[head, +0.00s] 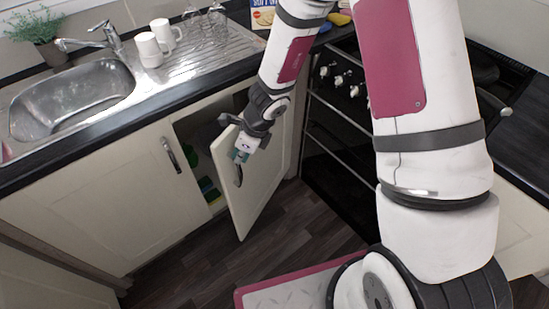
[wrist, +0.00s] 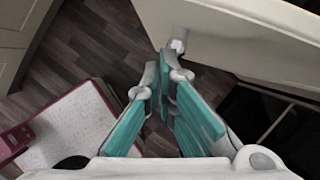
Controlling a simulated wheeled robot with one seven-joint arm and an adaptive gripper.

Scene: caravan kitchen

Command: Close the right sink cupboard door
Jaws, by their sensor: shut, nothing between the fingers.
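The right sink cupboard door (head: 262,180) is cream and stands open, swung out from its right side. Its dark handle (head: 238,174) is near the free left edge. My gripper (head: 240,154) is shut and empty at the upper part of the door, close to the handle. In the wrist view the closed fingertips (wrist: 164,68) are just below a metal handle end (wrist: 178,41) on the cream door panel (wrist: 240,35). I cannot tell whether they touch it. Part of the door's top is hidden behind my gripper and wrist.
The left sink cupboard door (head: 110,205) is shut. Inside the open cupboard are green and yellow items (head: 208,190). The black oven (head: 330,165) stands right of the open door. Above are the steel sink (head: 75,98), white mugs (head: 148,48) and glasses. The dark wood floor (head: 290,225) below is clear.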

